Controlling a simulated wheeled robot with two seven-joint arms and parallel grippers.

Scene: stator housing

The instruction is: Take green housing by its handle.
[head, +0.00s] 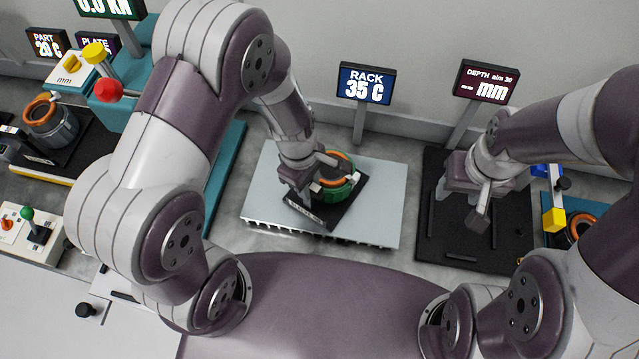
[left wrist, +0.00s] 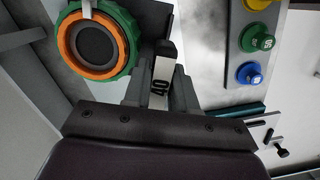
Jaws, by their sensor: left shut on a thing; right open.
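The green housing (head: 343,193) has an orange ring and a dark centre. It sits on a black base (head: 335,215) on the silver rack top. In the left wrist view the housing (left wrist: 122,42) is at upper left, beside my fingers. My left gripper (head: 314,184) is at the housing's left side. In the left wrist view its fingers (left wrist: 162,78) are shut on a narrow handle piece marked 40 (left wrist: 162,72); the grip is partly hidden. My right gripper (head: 480,205) is open and empty above a black fixture at the right.
The silver rack plate (head: 375,225) has free room around the housing. A screen (head: 366,84) reads RACK 35 C; a depth screen (head: 487,82) stands behind the black fixture (head: 455,235). Another orange-ringed part (head: 45,113) stands at far left. Coloured knobs (left wrist: 257,40) show in the wrist view.

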